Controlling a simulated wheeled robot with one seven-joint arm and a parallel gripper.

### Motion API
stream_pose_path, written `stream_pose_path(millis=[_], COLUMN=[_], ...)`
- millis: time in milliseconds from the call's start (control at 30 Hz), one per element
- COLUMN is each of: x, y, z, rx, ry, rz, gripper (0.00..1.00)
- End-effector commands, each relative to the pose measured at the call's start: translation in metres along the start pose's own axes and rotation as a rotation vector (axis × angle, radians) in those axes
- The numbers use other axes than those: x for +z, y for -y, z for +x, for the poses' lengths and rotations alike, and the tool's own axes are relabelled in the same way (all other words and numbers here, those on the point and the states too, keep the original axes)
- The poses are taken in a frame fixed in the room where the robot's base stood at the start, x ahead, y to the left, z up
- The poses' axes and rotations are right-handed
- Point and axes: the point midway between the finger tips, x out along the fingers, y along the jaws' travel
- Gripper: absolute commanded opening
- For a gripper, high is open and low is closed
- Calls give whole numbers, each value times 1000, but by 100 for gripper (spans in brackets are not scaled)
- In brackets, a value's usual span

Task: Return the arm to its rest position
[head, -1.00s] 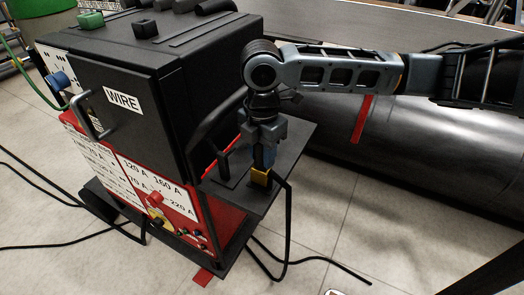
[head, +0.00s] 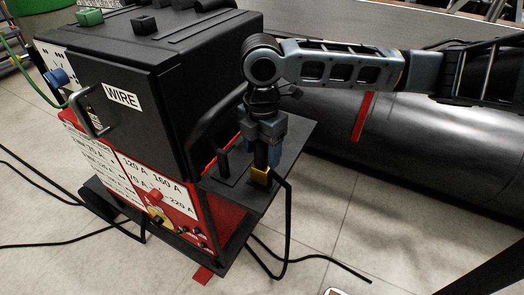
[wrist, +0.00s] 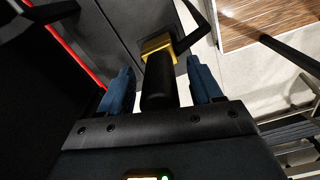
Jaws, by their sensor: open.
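My gripper (head: 266,150) points down over the black side shelf (head: 292,150) of the welding machine. Its blue fingers are open, one on each side of a black cylindrical handle (head: 261,156) with a yellow collar (head: 260,175). The handle stands upright at the shelf. In the wrist view my gripper (wrist: 162,88) has the handle (wrist: 158,80) between its fingers, with a visible gap on either side. The yellow collar (wrist: 157,47) lies beyond the fingertips. My arm stretches in from the right.
The welding machine (head: 115,130), black and red with a "WIRE" label, stands left of my gripper. A short black post (head: 223,164) rises beside the handle. A black cable (head: 288,225) hangs to the floor. A large dark cylinder (head: 430,160) lies behind, under my arm.

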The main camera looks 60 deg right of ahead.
Motion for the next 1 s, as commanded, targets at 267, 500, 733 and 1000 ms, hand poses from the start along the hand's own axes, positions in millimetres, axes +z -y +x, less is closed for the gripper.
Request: stream_pose_path(millis=[267,500,733,1000], x=[0,0,0,0], y=[-1,0,0,0], z=[-46,-67,-69,-106], rx=[4,3,2,3], ry=[2,1,1,1], rz=[-2,-1,-1,0], gripper=[65,65,65,65])
